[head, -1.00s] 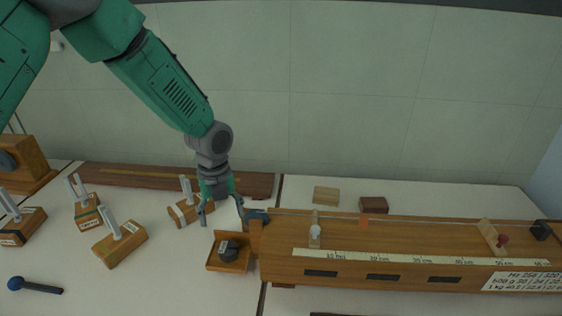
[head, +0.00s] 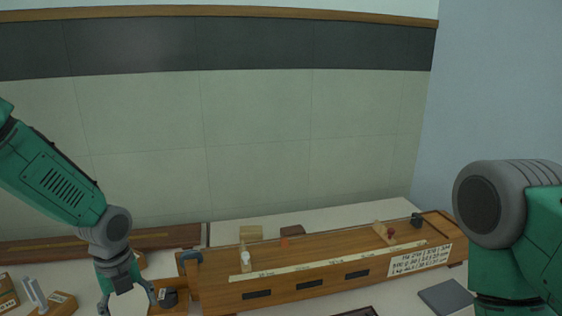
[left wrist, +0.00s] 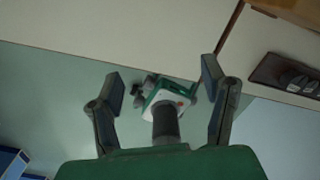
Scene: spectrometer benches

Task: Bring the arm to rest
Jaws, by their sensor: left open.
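My left arm comes in from the left in the head view, bent downward at the elbow. My left gripper (head: 128,298) points down at the lower left, fingers spread, with nothing seen between them. It appears just left of the small wooden block with a dark knob (head: 168,298); whether they touch I cannot tell. In the left wrist view the fingers (left wrist: 162,85) are wide apart. Part of my right arm shows at the right edge of the head view; its gripper is out of view.
A long wooden bench with a scale (head: 330,267) runs to the right of the left gripper. A dark grey slab (head: 445,297) lies near my right arm. A wall stands behind.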

